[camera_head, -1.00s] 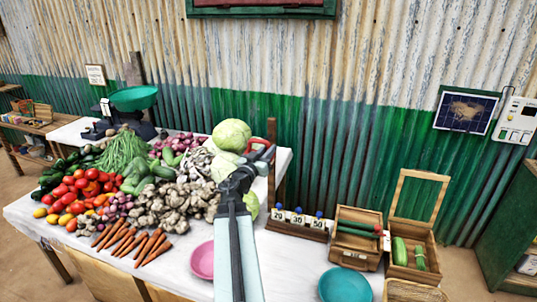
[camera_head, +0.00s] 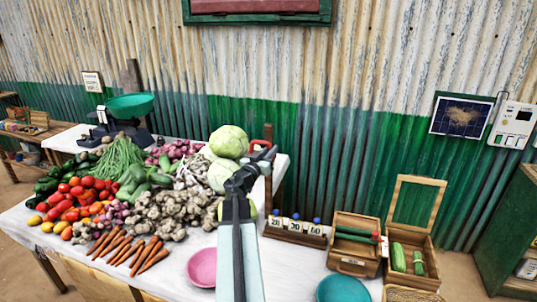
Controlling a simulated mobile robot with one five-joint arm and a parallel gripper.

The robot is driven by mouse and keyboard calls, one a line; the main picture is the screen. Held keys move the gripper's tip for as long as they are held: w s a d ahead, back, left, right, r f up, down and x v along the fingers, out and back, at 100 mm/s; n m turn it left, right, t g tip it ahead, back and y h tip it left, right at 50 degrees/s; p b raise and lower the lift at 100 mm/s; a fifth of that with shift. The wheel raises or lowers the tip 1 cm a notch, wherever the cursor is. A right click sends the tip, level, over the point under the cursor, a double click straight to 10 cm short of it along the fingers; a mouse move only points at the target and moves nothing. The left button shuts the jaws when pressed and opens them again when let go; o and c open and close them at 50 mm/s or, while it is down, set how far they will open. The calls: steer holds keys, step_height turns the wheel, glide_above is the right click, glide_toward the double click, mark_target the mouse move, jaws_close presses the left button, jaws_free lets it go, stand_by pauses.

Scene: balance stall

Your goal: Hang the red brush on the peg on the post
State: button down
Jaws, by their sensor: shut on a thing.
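My gripper (camera_head: 257,158) is shut on the red brush (camera_head: 261,143), at the end of my raised arm over the right part of the table.
Cabbages (camera_head: 229,141) and heaped vegetables lie left of my arm. A number block (camera_head: 295,229), wooden boxes (camera_head: 353,262), a pink plate (camera_head: 202,268) and a teal bowl (camera_head: 343,290) stand around the front and right. A green scale (camera_head: 131,106) is at the back left.

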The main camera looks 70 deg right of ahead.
steer(key=shift+w+d+f+b, duration=0.1)
steer(key=shift+d+f+b, duration=0.1)
steer(key=shift+d, duration=0.7)
steer(key=shift+d+f+b, duration=0.2)
steer(key=shift+d, duration=0.7)
steer(key=shift+w+d+f+b, duration=0.1)
steer(key=shift+d+f+b, duration=0.1)
steer(key=shift+d, duration=0.7)
steer(key=c, duration=1.3)
jaws_free()
